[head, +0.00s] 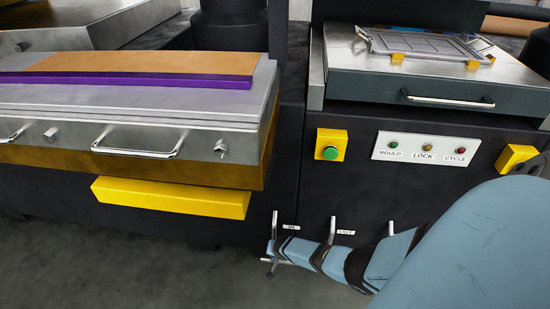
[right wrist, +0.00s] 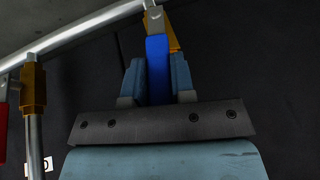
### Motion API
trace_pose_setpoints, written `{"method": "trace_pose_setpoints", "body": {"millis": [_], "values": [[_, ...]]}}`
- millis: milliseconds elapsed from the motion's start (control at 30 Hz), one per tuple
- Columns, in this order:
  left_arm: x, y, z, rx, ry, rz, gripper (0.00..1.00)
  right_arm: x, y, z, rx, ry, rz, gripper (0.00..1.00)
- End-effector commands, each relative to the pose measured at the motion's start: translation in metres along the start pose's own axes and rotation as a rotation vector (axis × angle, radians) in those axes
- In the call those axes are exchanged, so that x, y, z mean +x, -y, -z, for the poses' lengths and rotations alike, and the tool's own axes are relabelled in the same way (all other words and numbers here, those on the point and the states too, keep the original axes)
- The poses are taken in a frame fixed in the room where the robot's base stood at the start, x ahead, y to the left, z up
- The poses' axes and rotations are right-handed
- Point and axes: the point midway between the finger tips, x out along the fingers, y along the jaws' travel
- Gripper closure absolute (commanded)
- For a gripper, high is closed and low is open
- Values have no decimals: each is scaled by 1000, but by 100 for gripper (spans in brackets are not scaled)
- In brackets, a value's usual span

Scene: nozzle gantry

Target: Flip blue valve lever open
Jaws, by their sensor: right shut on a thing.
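The blue valve lever (right wrist: 157,68) stands between the two fingers of my right gripper (right wrist: 157,82) in the right wrist view. The fingers are shut on it from both sides. Its upper end meets a metal fitting (right wrist: 153,18) beside a brass-coloured valve body (right wrist: 174,38), partly hidden behind the lever. In the head view my right arm reaches in from the right, and my right gripper (head: 276,252) is low at the machine front near the IN label (head: 291,227). The lever cannot be made out there. My left gripper is not in view.
A silver pipe (right wrist: 85,31) crosses the upper left of the wrist view. Another brass-coloured valve body (right wrist: 34,85) and a red part (right wrist: 3,116) are at the left. Upright pipes stand near the OUT label (head: 345,232). A yellow block (head: 171,197) juts out above left.

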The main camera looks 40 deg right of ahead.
Motion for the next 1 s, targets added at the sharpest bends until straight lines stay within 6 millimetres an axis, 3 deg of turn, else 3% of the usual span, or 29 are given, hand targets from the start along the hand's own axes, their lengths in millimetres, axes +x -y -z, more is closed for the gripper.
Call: {"method": "trace_pose_setpoints", "body": {"millis": [333,1000], "values": [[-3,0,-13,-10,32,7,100,2,10,2,-69,2,-168,100],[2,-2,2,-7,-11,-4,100,3,14,3,-95,1,-223,100]]}}
